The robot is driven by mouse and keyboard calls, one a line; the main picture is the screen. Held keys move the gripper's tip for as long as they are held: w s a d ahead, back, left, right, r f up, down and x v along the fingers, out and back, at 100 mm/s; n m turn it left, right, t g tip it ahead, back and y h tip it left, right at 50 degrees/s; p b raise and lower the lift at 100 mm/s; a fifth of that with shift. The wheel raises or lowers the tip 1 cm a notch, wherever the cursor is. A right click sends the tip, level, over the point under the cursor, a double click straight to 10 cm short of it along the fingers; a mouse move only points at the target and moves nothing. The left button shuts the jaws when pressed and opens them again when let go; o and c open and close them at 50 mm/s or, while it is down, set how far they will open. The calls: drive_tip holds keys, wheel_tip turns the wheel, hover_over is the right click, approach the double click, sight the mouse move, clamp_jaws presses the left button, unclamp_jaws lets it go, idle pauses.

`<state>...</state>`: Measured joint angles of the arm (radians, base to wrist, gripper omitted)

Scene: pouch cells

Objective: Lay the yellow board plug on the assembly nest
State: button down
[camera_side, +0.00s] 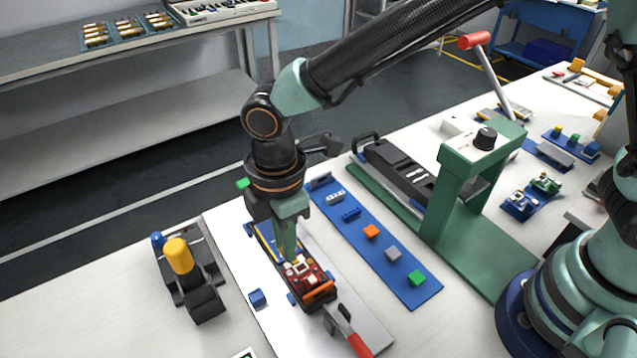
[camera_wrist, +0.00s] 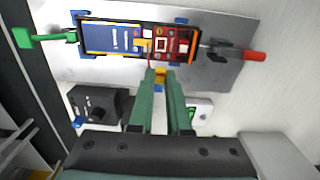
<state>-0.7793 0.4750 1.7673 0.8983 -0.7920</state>
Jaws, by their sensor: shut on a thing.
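In the side view my gripper (camera_side: 290,257) points down over the assembly nest, and I cannot make out the plug there. The assembly nest is a pale grey plate (camera_wrist: 217,73) with blue corner stops. It holds a blue pouch cell (camera_wrist: 106,40) joined to a red circuit board (camera_wrist: 172,45). In the wrist view the plug appears just below the board's near edge. I cannot tell whether it touches anything there.
A red-handled clamp (camera_wrist: 250,55) and a green clamp (camera_wrist: 40,35) stand at the nest's ends. A blue strip (camera_side: 425,293) with coloured blocks and a green press (camera_side: 460,205) stand to the right.

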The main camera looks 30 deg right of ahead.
hover_over(256, 296)
idle(1.0)
drive_tip(key=shift+f, duration=0.15)
drive_tip(key=shift+f, duration=1.9)
drive_tip(key=shift+f, duration=0.9)
idle(0.3)
drive_tip(key=c, duration=0.8)
unclamp_jaws()
wheel_tip(256, 296, up, 12)
drive_tip(key=shift+r, duration=0.1)
